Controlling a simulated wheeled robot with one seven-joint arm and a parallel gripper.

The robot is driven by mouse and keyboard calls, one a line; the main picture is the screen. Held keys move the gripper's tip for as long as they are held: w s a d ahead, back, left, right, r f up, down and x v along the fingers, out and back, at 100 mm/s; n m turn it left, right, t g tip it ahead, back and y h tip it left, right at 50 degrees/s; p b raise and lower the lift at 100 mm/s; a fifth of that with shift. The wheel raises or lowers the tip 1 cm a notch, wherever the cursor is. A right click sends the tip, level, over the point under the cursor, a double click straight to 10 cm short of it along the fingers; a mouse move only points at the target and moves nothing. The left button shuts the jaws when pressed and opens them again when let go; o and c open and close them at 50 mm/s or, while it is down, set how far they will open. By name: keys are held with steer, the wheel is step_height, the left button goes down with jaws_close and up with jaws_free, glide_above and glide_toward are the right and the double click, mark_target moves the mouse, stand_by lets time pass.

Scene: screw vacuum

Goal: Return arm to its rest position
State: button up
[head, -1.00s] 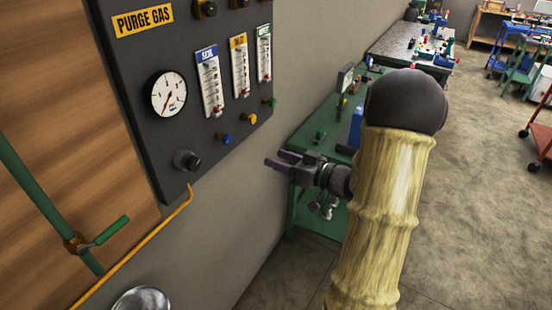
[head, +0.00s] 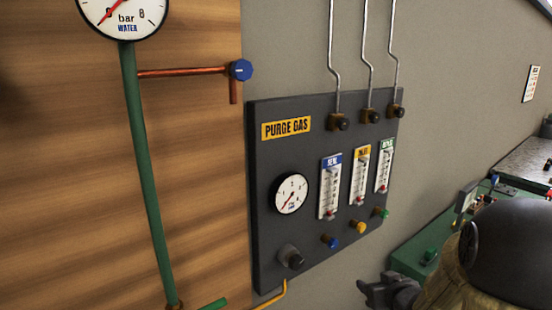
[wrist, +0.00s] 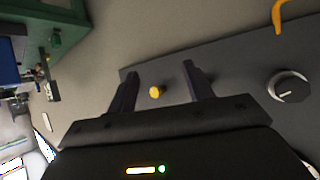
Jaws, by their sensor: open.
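My gripper (head: 376,291) is at the lower right of the head view, partly cut off by the bottom edge, beside the purge gas panel (head: 268,220). In the wrist view my gripper (wrist: 160,80) has its two dark fingers apart with nothing held. A yellow knob (wrist: 156,92) of the panel shows between the fingers; I cannot tell the distance to it. In the head view the yellow knob (head: 358,227) sits between a blue knob (head: 330,241) and a green knob (head: 380,212), under three flowmeters. My arm's dark elbow fills the lower right corner.
A green bench (head: 412,250) stands right of the panel, behind my arm. A wooden board (head: 200,200) with a green pipe (head: 140,150) and a water gauge (head: 124,12) is on the left. A black knob (wrist: 290,87) is right of my fingers in the wrist view.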

steer(key=s+a+f+g, duration=0.1)
steer(key=s+a+g, duration=0.3)
steer(key=s, duration=0.5)
steer(key=s+a+f+m+g+h+p, duration=0.1)
steer(key=s+a+g, duration=0.4)
steer(key=s, duration=0.3)
steer(key=shift+s+a+f+m+h+p, duration=0.15)
steer(key=shift+s+a+m+h+p, duration=0.15)
steer(key=shift+s, duration=0.1)
